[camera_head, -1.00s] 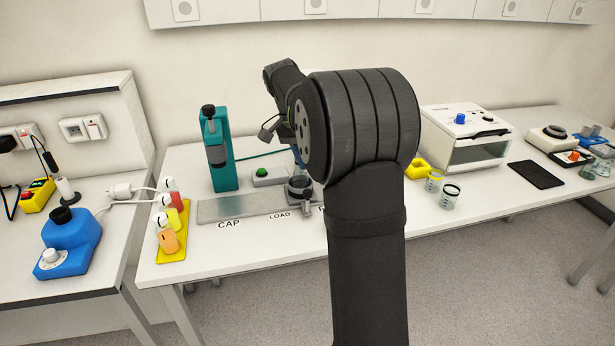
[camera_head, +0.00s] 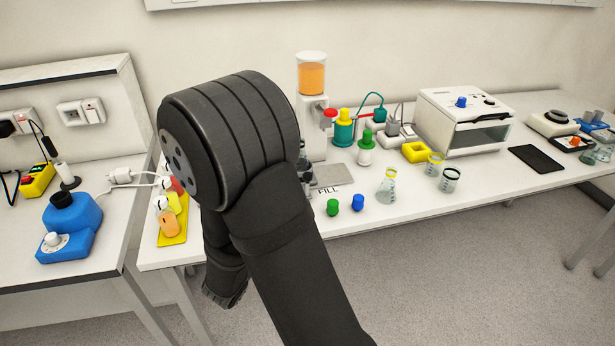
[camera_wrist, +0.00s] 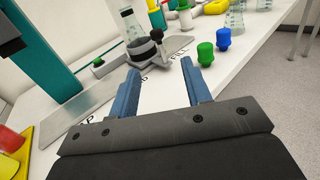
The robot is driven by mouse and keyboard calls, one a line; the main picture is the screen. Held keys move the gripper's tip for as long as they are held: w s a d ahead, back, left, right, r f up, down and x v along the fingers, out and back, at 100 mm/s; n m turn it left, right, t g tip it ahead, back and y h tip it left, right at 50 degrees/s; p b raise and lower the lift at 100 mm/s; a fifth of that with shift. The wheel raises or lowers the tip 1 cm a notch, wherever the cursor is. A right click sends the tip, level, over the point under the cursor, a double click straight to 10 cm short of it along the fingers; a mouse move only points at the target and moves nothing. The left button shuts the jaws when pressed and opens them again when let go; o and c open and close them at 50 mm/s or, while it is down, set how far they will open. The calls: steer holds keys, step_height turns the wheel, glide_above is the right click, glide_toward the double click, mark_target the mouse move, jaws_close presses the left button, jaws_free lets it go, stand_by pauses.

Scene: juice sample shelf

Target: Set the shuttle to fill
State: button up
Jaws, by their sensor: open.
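The shuttle (camera_wrist: 143,48) is a dark ring-shaped carrier with a grey base and an upright dark knob, sitting on the grey metal track (camera_wrist: 176,45). A clear flask (camera_wrist: 127,20) stands at its ring; I cannot tell how deep it sits. My gripper (camera_wrist: 160,68) is open and empty, its blue fingers on the near side of the shuttle, apart from it. In the head view my arm hides the gripper and most of the shuttle. The FILL label (camera_head: 328,190) shows in front of the track's right end (camera_head: 328,174).
The dispenser (camera_head: 312,115) with an orange tank stands behind FILL. Green (camera_head: 333,207) and blue (camera_head: 358,202) caps and a flask (camera_head: 387,187) stand to the right. A teal press (camera_wrist: 55,65) stands at the left in the wrist view. Juice bottles (camera_head: 170,222) sit on a yellow tray.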

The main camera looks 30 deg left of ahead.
glide_toward(308, 174)
steer(key=shift+n+y, duration=0.3)
steer(key=shift+n, duration=0.1)
steer(key=w, duration=0.6)
steer(key=w+a, duration=0.1)
steer(key=w, duration=0.3)
steer(key=shift+f, duration=0.35)
jaws_close()
